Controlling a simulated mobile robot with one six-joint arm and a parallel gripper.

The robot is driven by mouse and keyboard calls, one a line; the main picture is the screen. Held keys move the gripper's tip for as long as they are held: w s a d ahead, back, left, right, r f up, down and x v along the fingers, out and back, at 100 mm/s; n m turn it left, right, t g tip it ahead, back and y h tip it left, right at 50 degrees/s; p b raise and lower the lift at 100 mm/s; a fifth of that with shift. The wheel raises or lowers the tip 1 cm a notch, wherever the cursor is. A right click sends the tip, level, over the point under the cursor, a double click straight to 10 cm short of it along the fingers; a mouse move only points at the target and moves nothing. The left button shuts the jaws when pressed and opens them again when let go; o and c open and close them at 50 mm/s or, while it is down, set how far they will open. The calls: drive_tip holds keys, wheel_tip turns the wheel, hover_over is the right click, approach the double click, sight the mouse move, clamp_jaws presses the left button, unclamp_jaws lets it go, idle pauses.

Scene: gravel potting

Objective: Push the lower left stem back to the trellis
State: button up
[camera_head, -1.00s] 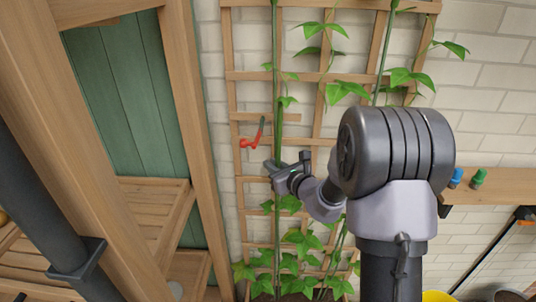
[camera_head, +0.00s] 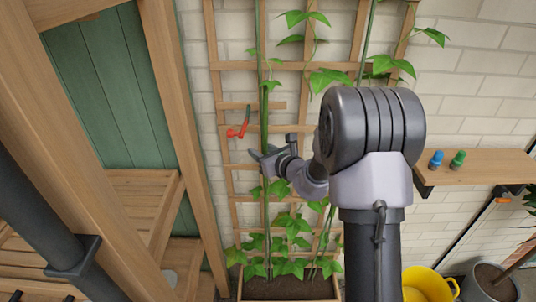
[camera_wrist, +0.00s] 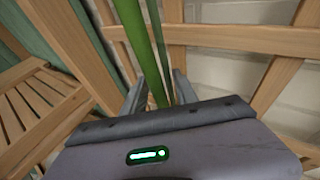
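The left green stem (camera_head: 264,100) runs upright in front of the wooden trellis (camera_head: 212,60) in the head view. My gripper (camera_head: 262,156) is at its lower part, below a short wooden slat. In the wrist view the thick stem (camera_wrist: 138,40) passes between the two spread fingers of my gripper (camera_wrist: 160,95), with a thinner green line (camera_wrist: 158,50) beside it. The fingers look open, with a gap around the stem. Whether they touch it cannot be told. The stem's gap from the trellis is also unclear.
A red clip (camera_head: 238,130) hangs near the left trellis upright. A wooden shelf rack (camera_head: 165,80) stands close at left. A wall shelf (camera_head: 480,168) with blue and green pieces is at right. A yellow bucket (camera_head: 428,285) and a planter (camera_head: 290,288) are below.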

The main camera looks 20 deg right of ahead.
drive_tip(key=p+v, duration=0.1)
drive_tip(key=v, duration=1.6)
drive_tip(key=shift+p, duration=0.35)
